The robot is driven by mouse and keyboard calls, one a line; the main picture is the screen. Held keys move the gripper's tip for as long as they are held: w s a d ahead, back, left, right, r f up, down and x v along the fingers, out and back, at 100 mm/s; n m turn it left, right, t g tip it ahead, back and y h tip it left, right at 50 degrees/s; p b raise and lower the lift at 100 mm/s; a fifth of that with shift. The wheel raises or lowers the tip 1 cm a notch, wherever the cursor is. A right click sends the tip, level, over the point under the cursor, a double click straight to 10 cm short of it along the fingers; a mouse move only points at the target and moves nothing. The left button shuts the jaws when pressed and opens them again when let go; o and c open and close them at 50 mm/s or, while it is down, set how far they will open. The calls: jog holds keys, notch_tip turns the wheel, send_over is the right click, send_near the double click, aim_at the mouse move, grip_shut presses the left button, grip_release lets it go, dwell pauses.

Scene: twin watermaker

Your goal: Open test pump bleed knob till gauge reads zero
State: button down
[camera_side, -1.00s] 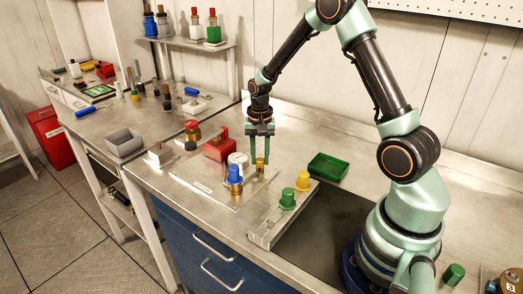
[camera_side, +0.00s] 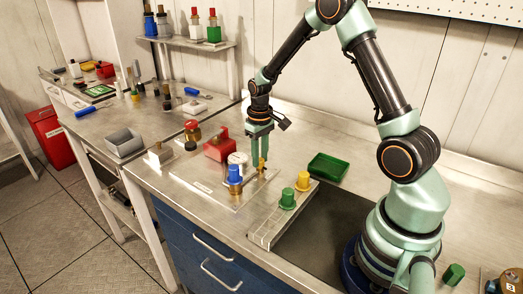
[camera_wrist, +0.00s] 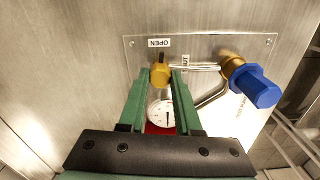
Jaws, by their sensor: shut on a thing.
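The yellow bleed knob (camera_wrist: 160,74) stands on a clear plate beside an OPEN label (camera_wrist: 159,43). My gripper (camera_wrist: 158,80) has its two green fingers on either side of the knob and is shut on it. In the side view, my gripper (camera_side: 260,160) points down onto the knob (camera_side: 262,166). The white round gauge (camera_wrist: 160,113) lies between the fingers, nearer the palm, partly covered; its reading is too small to tell. It also shows in the side view as a white disc (camera_side: 239,158). A blue knob (camera_wrist: 256,88) sits on a brass fitting right of my gripper.
A red block (camera_side: 219,149) stands left of the gauge. A rail with green (camera_side: 287,199) and yellow (camera_side: 303,181) caps lies to the right. A green tray (camera_side: 328,167) is behind it. The bench behind my gripper is clear.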

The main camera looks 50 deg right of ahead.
jog(key=shift+n, duration=0.5)
jog(key=c, duration=0.6)
grip_release()
notch_tip(320, 180, up, 12)
jog(key=shift+r, duration=0.1)
jog(key=s+a+r+t, duration=0.5)
jog(key=s+a+r, duration=0.4)
jog(key=s+a, duration=0.3)
jog(key=shift+s+a+t, duration=0.25)
jog(key=shift+a+t, duration=0.05)
jog(key=shift+a, duration=0.2)
